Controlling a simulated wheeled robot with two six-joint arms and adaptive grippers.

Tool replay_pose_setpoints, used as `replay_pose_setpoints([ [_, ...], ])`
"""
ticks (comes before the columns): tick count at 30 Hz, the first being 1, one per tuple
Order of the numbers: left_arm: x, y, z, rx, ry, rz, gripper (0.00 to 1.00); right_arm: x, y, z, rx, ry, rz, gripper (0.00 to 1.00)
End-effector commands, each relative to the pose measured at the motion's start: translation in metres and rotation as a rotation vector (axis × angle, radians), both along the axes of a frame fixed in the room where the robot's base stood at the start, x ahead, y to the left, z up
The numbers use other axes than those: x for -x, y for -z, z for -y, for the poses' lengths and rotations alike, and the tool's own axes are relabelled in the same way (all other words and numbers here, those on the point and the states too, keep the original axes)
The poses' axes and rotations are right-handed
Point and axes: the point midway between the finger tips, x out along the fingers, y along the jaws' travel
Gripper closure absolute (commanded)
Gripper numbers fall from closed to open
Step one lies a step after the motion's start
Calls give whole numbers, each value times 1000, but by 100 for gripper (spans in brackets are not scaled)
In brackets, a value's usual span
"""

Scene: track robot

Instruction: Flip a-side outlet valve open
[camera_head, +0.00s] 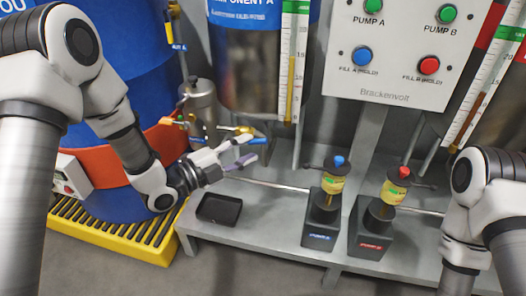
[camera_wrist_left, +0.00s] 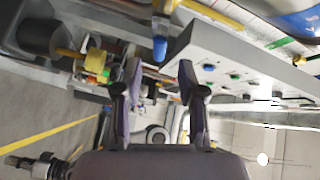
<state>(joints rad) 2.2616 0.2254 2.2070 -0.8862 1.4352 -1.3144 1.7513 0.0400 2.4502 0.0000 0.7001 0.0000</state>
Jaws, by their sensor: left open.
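A blue valve lever (camera_head: 260,140) shows beside the metal canister (camera_head: 201,101), below the component A tank (camera_head: 244,60). I take it for the a-side outlet valve, but its label cannot be read. My left gripper (camera_head: 246,152) is open and empty, with its fingertips close to this lever. In the left wrist view, a blue handle (camera_wrist_left: 160,48) shows beyond and between the fingertips of the gripper (camera_wrist_left: 159,72). I cannot tell whether it touches a finger. The valve body is partly hidden by the gripper. My right arm shows at the right, but its gripper is not in view.
A blue drum (camera_head: 115,75) stands on a yellow grate (camera_head: 110,232) at the left. A black tray (camera_head: 219,209) lies on the grey bench (camera_head: 262,230). A blue-topped pump (camera_head: 328,205) and a red-topped pump (camera_head: 382,215) stand right of it, below the control panel (camera_head: 400,55).

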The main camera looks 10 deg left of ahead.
Motion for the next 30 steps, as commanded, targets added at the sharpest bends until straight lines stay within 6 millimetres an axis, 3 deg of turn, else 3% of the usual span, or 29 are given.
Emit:
replay_pose_setpoints([
  [9, -39, 2, 35, -2, 2, -1, 60, 0, 15, 0, 0, 0, -1, 100],
  [17, -42, 0, 37, 1, 0, -2, 60, 0, 15, 0, 0, 0, -1, 100],
  [21, -42, 1, 37, 1, 0, -2, 100, 0, 15, 0, 0, 0, -1, 100],
  [27, -42, 0, 37, -11, 0, -3, 100, 0, 13, 0, 0, 0, -1, 100],
  [30, -42, 3, 38, -109, 0, 1, 100, 0, 5, 0, 0, 0, -1, 100],
])
